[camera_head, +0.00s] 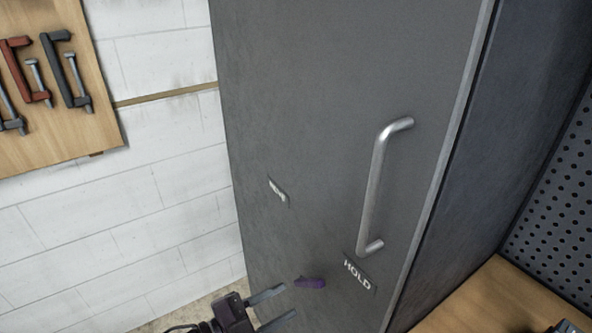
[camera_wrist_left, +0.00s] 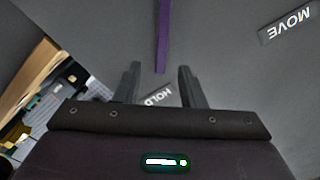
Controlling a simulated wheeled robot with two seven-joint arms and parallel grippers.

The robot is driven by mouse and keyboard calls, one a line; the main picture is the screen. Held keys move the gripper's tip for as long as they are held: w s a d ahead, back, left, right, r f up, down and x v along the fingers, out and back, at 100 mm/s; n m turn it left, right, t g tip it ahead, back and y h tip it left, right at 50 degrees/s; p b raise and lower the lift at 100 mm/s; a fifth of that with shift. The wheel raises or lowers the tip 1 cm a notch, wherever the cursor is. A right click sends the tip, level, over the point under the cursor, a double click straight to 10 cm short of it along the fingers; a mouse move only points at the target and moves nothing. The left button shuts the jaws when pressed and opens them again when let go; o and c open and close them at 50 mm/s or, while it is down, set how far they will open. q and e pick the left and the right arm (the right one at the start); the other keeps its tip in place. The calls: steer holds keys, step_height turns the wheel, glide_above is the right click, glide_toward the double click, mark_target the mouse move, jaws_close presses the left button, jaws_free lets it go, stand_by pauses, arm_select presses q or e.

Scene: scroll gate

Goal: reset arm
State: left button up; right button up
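My left gripper (camera_head: 288,302) is at the bottom of the head view, in front of a grey door panel (camera_head: 330,80). Its two fingers are apart and nothing is held between them; they also show apart in the left wrist view (camera_wrist_left: 160,70). A small purple piece (camera_head: 310,283) shows against the panel just beyond the fingertips. In the left wrist view it is a narrow purple strip (camera_wrist_left: 164,35) whose lower end lies between the fingertips in the picture, touching neither finger. My right gripper is not in view.
A metal bar handle (camera_head: 375,190) is on the panel above a "HOLD" label (camera_head: 358,272). A "MOVE" label (camera_wrist_left: 290,24) is at the wrist view's upper right. A wooden bench (camera_head: 500,305) and perforated board (camera_head: 555,215) stand right; a tool board (camera_head: 60,130) hangs left.

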arm_select(q)
steer(key=w+a+f+n+y, duration=0.2)
steer(key=a+f+n+y, duration=0.35)
steer(key=f, duration=0.75)
steer(key=w+a+f+n+y, duration=0.25)
steer(key=a+f, duration=0.55)
steer(key=f, duration=0.4)
steer(key=s+a+f+n+g+y, duration=0.1)
steer(key=s+a+f+n+y, duration=0.1)
steer(key=f, duration=0.3)
steer(key=s+a+f+n+y, duration=0.1)
steer(key=s+a+f, duration=0.15)
steer(key=f, duration=0.35)
steer(key=s+a+f+n+g+y, duration=0.2)
steer(key=s+f+n+g+y, duration=0.15)
steer(key=s+f, duration=1)
steer(key=s+d+f+n+g, duration=0.1)
steer(key=s+f+g, duration=0.1)
steer(key=s, duration=0.7)
steer(key=s+d+f+n+g, duration=0.1)
steer(key=s+f+g, duration=0.2)
steer(key=s, duration=0.6)
step_height(320, 180, down, 2)
steer(key=shift+d+f, duration=0.2)
steer(key=shift+d, duration=0.1)
